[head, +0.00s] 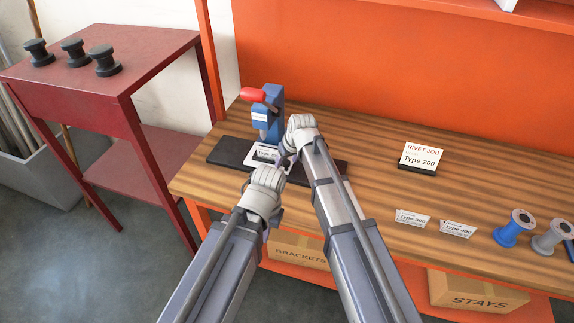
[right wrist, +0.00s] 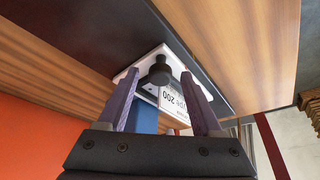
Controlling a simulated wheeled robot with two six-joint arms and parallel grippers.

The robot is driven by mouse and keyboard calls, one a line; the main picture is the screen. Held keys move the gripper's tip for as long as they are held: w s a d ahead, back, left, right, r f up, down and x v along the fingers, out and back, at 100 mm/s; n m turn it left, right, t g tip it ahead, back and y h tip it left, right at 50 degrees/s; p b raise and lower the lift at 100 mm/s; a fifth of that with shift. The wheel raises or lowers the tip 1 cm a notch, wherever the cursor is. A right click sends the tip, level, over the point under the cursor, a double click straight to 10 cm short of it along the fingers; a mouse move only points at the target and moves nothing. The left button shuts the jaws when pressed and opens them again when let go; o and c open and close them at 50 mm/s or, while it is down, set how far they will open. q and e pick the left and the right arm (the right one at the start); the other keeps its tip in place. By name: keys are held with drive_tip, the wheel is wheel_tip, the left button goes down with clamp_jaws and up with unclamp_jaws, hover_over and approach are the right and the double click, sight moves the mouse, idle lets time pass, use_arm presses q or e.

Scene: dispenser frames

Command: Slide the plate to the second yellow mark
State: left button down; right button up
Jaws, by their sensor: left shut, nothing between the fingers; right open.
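The white plate (head: 255,163) sits on a dark rail (head: 229,152) on the wooden bench, in front of a blue press with a red handle (head: 273,100). A label beginning "Type" shows at the plate; in the right wrist view it reads "200". In that view the plate (right wrist: 147,63) carries a black knob (right wrist: 160,72). My right gripper (right wrist: 160,78) is open, one finger on each side of the knob. In the head view, my right gripper (head: 287,161) is over the plate's right part. My left gripper (head: 279,216) is shut and empty, nearer the bench's front edge. I see no yellow marks.
A sign (head: 421,156) reads "RIVET JOB Type 200". Two small cards (head: 413,218) and blue and grey spools (head: 514,228) stand to the right. A red side table (head: 110,50) with three black knobs is at left. Boxes (head: 478,291) sit below the bench.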

clamp_jaws()
idle(0.5)
idle(0.9)
